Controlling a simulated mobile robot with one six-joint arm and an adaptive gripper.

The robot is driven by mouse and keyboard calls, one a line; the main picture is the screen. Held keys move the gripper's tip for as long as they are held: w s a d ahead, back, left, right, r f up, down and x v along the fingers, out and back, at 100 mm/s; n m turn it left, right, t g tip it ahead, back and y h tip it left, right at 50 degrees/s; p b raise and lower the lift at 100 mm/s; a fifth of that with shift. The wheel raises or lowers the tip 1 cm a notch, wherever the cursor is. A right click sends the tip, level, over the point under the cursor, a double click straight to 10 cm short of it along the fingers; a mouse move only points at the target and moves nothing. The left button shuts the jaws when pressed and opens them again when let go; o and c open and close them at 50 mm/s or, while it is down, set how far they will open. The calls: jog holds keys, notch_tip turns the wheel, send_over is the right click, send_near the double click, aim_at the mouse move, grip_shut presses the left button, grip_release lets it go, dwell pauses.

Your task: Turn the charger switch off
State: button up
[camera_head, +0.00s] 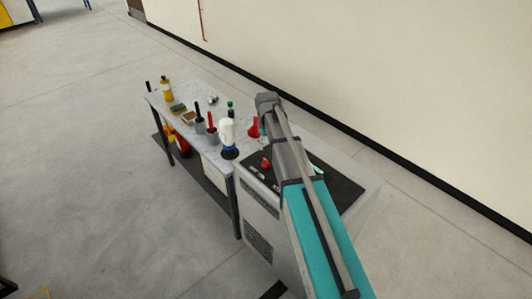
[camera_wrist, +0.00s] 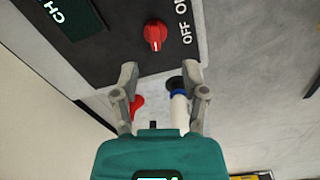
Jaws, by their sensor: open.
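The charger switch is a red rotary knob (camera_wrist: 155,35) on the charger's dark top panel (camera_wrist: 115,45). White OFF and ON lettering lies to its right in the wrist view. In the head view the red knob (camera_head: 266,163) shows just left of my arm. I cannot tell surely which label it points to. My gripper (camera_wrist: 160,71) is open and empty, with its fingertips apart just below the knob in the wrist view. The fingers do not appear to touch it. In the head view my arm hides much of the charger (camera_head: 262,219) and the gripper.
A workbench (camera_head: 161,101) adjoins the charger, holding a white bottle (camera_head: 227,134), a yellow bottle (camera_head: 166,88), cups with tools and a red item (camera_head: 254,127). The white bottle (camera_wrist: 179,108) also shows between the fingers in the wrist view. A wall runs behind; open floor lies in front.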

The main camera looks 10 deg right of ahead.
aim_at(266, 161)
jog(key=w+r, duration=0.1)
jog(key=w, duration=0.2)
jog(key=shift+d+r+p, duration=0.15)
jog(key=shift+r+p, duration=0.2)
jog(key=shift+p, duration=0.05)
jog(key=shift+f, duration=0.15)
notch_tip(266, 161, down, 14)
jog(key=b, duration=1.3)
jog(key=shift+r+b, duration=0.25)
jog(key=shift+b, duration=0.15)
jog(key=shift+n, duration=0.3)
grip_shut()
